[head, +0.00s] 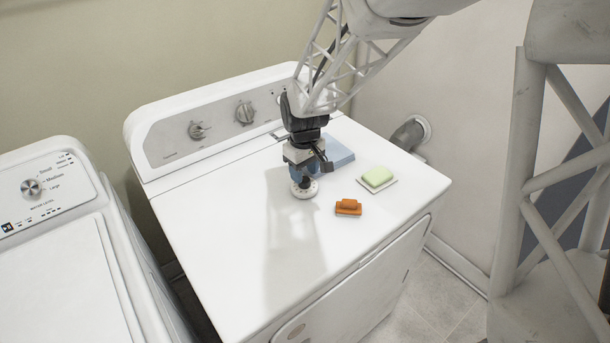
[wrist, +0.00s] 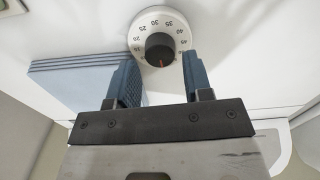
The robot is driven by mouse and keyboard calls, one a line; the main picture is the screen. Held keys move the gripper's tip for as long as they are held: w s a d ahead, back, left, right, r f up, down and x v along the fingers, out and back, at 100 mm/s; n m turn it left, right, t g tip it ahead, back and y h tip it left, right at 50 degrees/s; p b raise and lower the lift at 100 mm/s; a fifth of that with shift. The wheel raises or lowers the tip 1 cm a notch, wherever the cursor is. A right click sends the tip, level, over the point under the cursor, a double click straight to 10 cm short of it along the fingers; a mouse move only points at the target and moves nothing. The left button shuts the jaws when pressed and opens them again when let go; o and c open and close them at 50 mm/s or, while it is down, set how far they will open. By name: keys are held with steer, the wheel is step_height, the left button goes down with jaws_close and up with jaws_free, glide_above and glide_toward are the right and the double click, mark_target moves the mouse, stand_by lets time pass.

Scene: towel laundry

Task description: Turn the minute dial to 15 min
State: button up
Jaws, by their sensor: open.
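The minute dial is a round white timer (head: 304,190) with a black knob, lying on top of the white dryer. In the wrist view the dial (wrist: 143,20) shows numbers including 20, 25, 30, 35, 40 and 45. Its black knob (wrist: 158,45) has a red mark on the side toward my gripper. My gripper (head: 307,170) is just above the dial, pointing down. In the wrist view my gripper (wrist: 158,60) is open, with one blue finger to each side of the knob and clear gaps showing. The numbers nearest the gripper are hidden or too small to read.
A blue folded towel stack (head: 338,158) lies close behind my gripper. An orange brush-like object (head: 348,208) and green soap (head: 377,176) on a white dish stand to the right. The dryer's front left top is clear. A washer (head: 60,290) stands at left.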

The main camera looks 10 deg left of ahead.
mark_target(304, 182)
steer(key=shift+f, duration=1.25)
steer(key=shift+c, duration=0.3)
steer(key=c, duration=0.6)
